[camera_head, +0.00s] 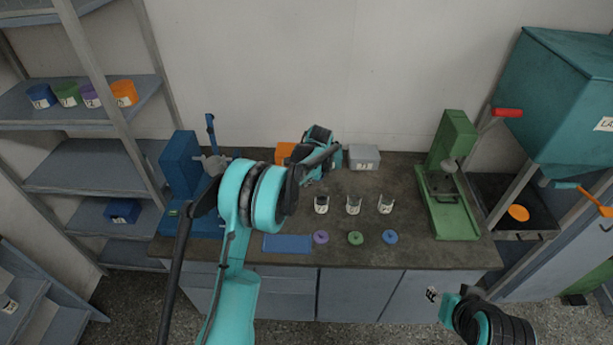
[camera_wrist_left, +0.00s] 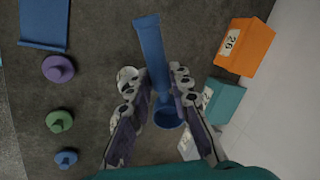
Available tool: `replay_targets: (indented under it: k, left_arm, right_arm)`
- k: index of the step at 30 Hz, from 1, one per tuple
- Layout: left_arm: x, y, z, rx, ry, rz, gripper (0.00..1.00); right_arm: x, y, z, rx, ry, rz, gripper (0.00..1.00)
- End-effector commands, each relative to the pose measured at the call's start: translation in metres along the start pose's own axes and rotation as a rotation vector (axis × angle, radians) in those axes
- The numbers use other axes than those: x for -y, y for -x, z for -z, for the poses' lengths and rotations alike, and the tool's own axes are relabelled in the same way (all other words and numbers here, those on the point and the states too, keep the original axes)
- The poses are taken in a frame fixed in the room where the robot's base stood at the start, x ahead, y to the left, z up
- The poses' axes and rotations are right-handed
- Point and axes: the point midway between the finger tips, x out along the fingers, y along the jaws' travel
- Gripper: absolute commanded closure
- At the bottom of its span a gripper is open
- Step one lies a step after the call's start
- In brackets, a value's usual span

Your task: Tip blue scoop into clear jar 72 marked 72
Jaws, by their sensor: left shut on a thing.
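My left gripper (camera_wrist_left: 156,82) is shut on the blue scoop (camera_wrist_left: 152,45). In the left wrist view its long blue handle passes between the fingers, and a round blue cup (camera_wrist_left: 168,120) shows between them. In the head view my left gripper (camera_head: 320,155) is over the back of the bench, behind the jars, and the scoop is not discernible there. Three clear jars with pale labels stand in a row: a left jar (camera_head: 321,204), a middle jar (camera_head: 353,205) and a right jar (camera_head: 385,204). Their numbers are too small to read. The scoop's contents cannot be seen.
Purple (camera_head: 320,238), green (camera_head: 355,238) and blue (camera_head: 390,237) lids lie in front of the jars, beside a blue mat (camera_head: 287,242). An orange box (camera_wrist_left: 244,47), a teal box (camera_wrist_left: 223,101) and a grey box (camera_head: 364,157) stand behind. A green press (camera_head: 450,190) stands at right.

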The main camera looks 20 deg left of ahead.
Motion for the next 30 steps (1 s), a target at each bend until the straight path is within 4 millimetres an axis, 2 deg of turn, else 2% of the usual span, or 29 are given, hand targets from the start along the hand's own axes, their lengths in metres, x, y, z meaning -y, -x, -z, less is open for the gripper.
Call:
replay_targets:
  k: [8,15,18,27,30]
  left_arm:
    - [0.000,-0.001,0.000,0.001,0.002,-0.024,1.00]
    - [0.007,0.005,0.000,0.001,0.004,-0.297,1.00]
    - [0.006,0.006,0.000,0.000,0.001,-0.351,1.00]
    - [0.004,0.006,0.000,0.001,0.005,-0.361,1.00]
    - [-0.003,0.008,-0.001,0.008,0.048,-0.359,1.00]
  right_arm:
    - [0.000,0.000,0.000,0.000,0.000,0.000,0.60]
    - [0.000,0.013,0.009,0.000,0.000,0.000,0.60]
    - [0.000,0.013,0.009,0.000,0.000,0.000,0.60]
    - [0.000,0.012,0.009,0.000,0.000,0.000,0.60]
    - [0.000,0.009,0.006,0.000,0.000,0.000,0.60]
